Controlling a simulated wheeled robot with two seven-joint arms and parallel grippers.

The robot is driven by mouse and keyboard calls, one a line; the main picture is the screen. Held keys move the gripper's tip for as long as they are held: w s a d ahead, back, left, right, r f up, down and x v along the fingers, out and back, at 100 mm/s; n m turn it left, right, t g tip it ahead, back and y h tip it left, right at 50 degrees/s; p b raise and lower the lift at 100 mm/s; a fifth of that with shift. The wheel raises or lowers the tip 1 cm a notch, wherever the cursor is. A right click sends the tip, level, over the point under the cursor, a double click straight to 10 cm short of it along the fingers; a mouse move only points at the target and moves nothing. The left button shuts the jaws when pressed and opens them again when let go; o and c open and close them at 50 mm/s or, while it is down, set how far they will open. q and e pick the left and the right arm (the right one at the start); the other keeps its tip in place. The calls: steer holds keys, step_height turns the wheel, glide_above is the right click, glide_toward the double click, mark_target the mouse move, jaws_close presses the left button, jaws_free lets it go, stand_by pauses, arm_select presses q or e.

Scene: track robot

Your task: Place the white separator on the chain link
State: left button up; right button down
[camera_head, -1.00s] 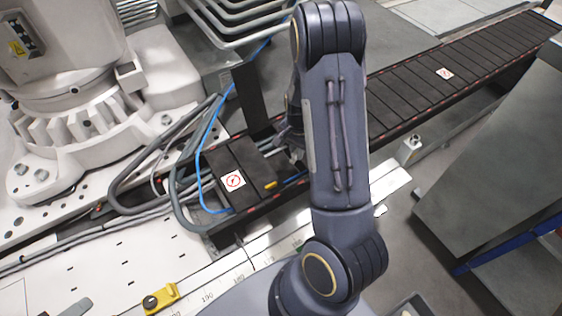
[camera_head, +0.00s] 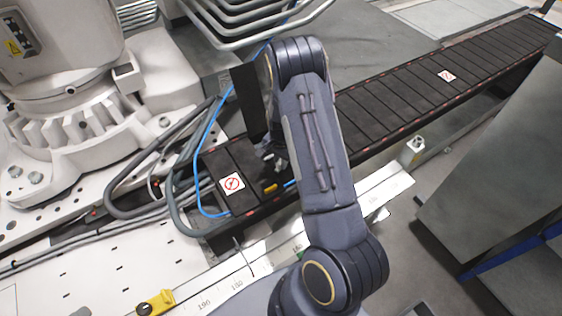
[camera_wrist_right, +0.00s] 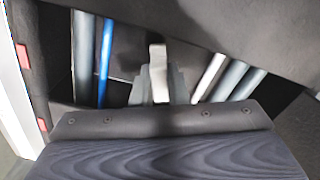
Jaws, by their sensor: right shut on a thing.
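The black cable chain (camera_head: 415,95) runs diagonally across the head view, with an open link near its lower left end. My right gripper (camera_head: 272,155) is low over this opening, mostly hidden by my arm. In the right wrist view, the gripper (camera_wrist_right: 158,85) points into the open link and is shut on a small whitish piece, the separator (camera_wrist_right: 157,62). It stands between cables in the chain. I cannot tell whether it touches the link. My left gripper is not in view.
A blue hose (camera_wrist_right: 105,62) and grey cables (camera_wrist_right: 228,80) lie in the chain on both sides of the separator. A dark plate (camera_head: 247,100) stands upright beside the opening. A yellow piece (camera_head: 270,188) lies at the chain's near edge. A white robot base (camera_head: 75,110) stands left.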

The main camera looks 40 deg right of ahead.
steer(key=shift+f, duration=0.25)
steer(key=c, duration=1.4)
jaws_free()
steer(key=shift+r, duration=0.1)
steer(key=shift+c, duration=0.2)
